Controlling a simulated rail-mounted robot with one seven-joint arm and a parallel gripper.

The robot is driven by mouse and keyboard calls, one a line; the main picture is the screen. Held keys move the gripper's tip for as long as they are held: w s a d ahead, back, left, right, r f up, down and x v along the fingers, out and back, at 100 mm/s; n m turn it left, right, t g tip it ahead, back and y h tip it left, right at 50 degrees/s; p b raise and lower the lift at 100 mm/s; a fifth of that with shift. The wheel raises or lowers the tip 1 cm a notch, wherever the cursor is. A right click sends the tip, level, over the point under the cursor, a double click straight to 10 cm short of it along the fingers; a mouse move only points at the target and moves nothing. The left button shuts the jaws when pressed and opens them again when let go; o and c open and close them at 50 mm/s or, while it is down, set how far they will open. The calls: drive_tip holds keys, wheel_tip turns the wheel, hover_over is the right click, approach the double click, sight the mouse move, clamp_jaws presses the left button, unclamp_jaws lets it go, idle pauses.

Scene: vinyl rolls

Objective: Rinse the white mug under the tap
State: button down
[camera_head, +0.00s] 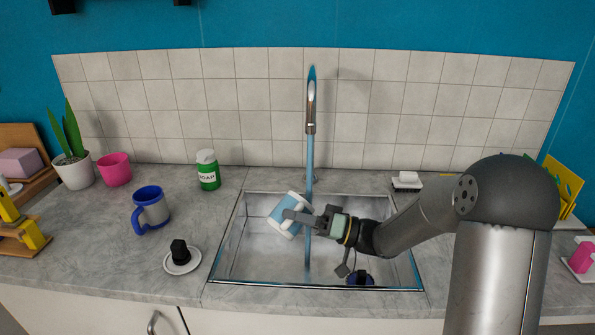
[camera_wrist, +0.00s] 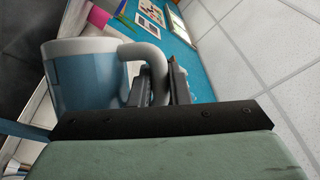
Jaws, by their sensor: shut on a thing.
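The white mug (camera_head: 287,214) has a wide light blue band and is tilted above the sink basin (camera_head: 262,262). In the wrist view the mug (camera_wrist: 85,82) fills the left side, its handle between my fingers. My gripper (camera_head: 305,217) is shut on the handle, to the right of the mug's body. The tap (camera_head: 311,105) stands upright behind the sink. A blue stream of water (camera_head: 309,165) falls from its spout to the basin and passes by the mug's right side and my gripper. I cannot tell whether water enters the mug.
On the left counter are a blue and grey mug (camera_head: 152,208), a green soap bottle (camera_head: 208,170), a saucer with a black object (camera_head: 182,262), and a pink pot (camera_head: 116,169). A black and white item (camera_head: 407,181) sits right of the sink.

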sight(299, 198)
drive_tip(key=shift+w+d+p, duration=0.55)
drive_tip(key=shift+w+d, duration=0.95)
drive_tip(key=shift+w, duration=0.25)
drive_tip(key=shift+w+a+p, duration=0.3)
drive_tip(key=shift+w, duration=0.65)
idle(0.6)
drive_tip(key=shift+a, duration=0.15)
drive_tip(key=shift+w+a, duration=0.3)
drive_tip(key=shift+a, duration=0.4)
drive_tip(key=shift+s, duration=0.1)
idle(0.8)
drive_tip(key=shift+s+d+p, duration=0.2)
drive_tip(key=shift+s+p, duration=0.2)
drive_tip(key=shift+s, duration=0.35)
